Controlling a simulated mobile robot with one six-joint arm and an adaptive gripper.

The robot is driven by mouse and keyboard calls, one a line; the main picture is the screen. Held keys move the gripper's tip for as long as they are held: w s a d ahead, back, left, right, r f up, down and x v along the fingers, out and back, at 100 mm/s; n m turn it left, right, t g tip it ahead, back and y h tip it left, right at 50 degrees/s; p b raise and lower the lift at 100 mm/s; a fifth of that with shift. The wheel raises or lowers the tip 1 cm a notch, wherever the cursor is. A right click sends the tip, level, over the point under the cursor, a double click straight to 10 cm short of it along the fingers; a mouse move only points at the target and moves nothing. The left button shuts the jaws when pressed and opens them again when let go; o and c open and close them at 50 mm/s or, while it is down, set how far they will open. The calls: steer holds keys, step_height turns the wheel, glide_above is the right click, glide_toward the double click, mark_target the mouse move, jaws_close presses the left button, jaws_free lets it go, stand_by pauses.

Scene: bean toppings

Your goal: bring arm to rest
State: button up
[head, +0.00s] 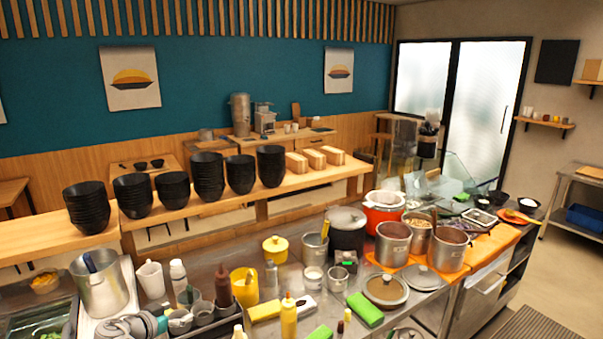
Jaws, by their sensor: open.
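My gripper is not visible in the head view. Grey rounded shapes with a teal cap at the bottom left edge look like part of my arm, but I see no fingers there. Steel pots with food stand on the right of the counter: a front pot (448,248), a left pot (393,244) and one behind with beans (417,231). A handle rises from the pots. Whether anything is held cannot be seen.
A yellow bottle (289,317), a brown bottle (223,285) and a green sponge (366,310) crowd the steel counter's front. A lidded pan (386,291) lies at right. Stacks of black bowls (208,176) line the wooden shelf (330,183) behind. Little counter is bare.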

steer(key=w+d+f+n+g, duration=0.1)
steer(key=d+f+g, duration=0.15)
steer(key=d, duration=0.65)
steer(key=w+d+f+g, duration=0.2)
steer(key=d+f, duration=0.1)
steer(key=d, duration=0.6)
steer(key=w+d+f+n+g, duration=0.1)
steer(key=d+f+g, duration=0.15)
steer(key=d, duration=0.65)
steer(key=s+d+f+n+g+y, duration=0.1)
steer(key=s+d+f+g+y, duration=0.2)
steer(key=d, duration=0.8)
steer(key=s+d+n+g+y, duration=0.1)
steer(key=s+d+n+y, duration=0.3)
steer(key=d, duration=0.7)
steer(key=s+f+m+g+h+b, duration=0.1)
steer(key=s+f+b, duration=0.3)
steer(key=f+b, duration=0.6)
steer(key=shift+a+f+m, duration=0.2)
steer(key=shift+f+m, duration=0.05)
steer(key=shift+m, duration=0.35)
